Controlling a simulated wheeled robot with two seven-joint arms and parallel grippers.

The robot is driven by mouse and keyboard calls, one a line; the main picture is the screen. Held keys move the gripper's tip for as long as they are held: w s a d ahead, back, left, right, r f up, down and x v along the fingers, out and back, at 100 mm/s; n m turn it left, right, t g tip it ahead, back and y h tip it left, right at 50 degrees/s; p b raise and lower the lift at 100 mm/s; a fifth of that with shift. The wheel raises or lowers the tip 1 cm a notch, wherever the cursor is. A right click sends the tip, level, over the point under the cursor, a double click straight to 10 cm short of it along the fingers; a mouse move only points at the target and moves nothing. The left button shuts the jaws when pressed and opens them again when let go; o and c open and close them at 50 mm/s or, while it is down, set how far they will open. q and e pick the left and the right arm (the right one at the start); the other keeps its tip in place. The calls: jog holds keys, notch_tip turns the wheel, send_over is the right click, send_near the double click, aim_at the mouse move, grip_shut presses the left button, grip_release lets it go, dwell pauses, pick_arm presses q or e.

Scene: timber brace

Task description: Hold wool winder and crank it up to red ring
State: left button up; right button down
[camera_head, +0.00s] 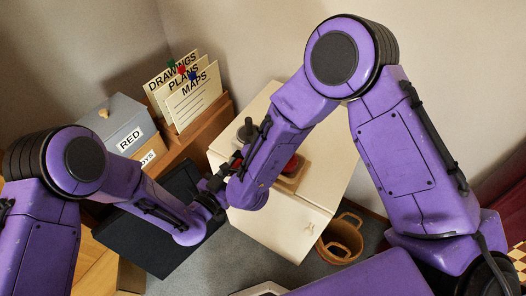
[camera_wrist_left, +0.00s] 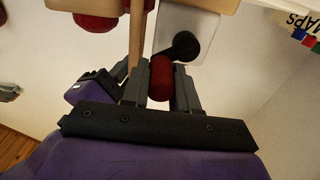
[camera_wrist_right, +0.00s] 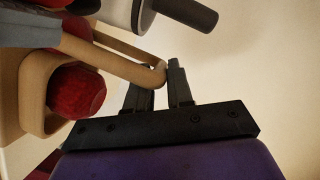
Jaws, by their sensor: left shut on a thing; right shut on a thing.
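The wool winder (camera_head: 291,176), with a light wooden base and red balls, stands on a white cabinet and is partly hidden by my right arm. My left gripper (camera_head: 230,169) is beside it. In the left wrist view, my left gripper's fingers (camera_wrist_left: 161,82) are shut on a dark red cylinder (camera_wrist_left: 161,70), seemingly a grip. In the right wrist view, my right gripper (camera_wrist_right: 158,82) is shut on the rounded end of a light wooden bar (camera_wrist_right: 122,65). A red ball (camera_wrist_right: 77,91) sits in the wooden frame beside it. I cannot make out a red ring.
A black knob (camera_head: 247,130) stands on the white cabinet (camera_head: 300,232) behind my grippers. A wicker basket (camera_head: 341,238) stands on the floor at right.

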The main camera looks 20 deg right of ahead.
pick_arm(q)
jog(key=o, duration=1.2)
jog(key=shift+w+a+r, duration=0.1)
jog(key=shift+a+r, duration=0.05)
jog(key=shift+r, duration=0.05)
jog(key=shift+o, duration=0.2)
jog(key=shift+a, duration=0.1)
jog(key=v, duration=0.7)
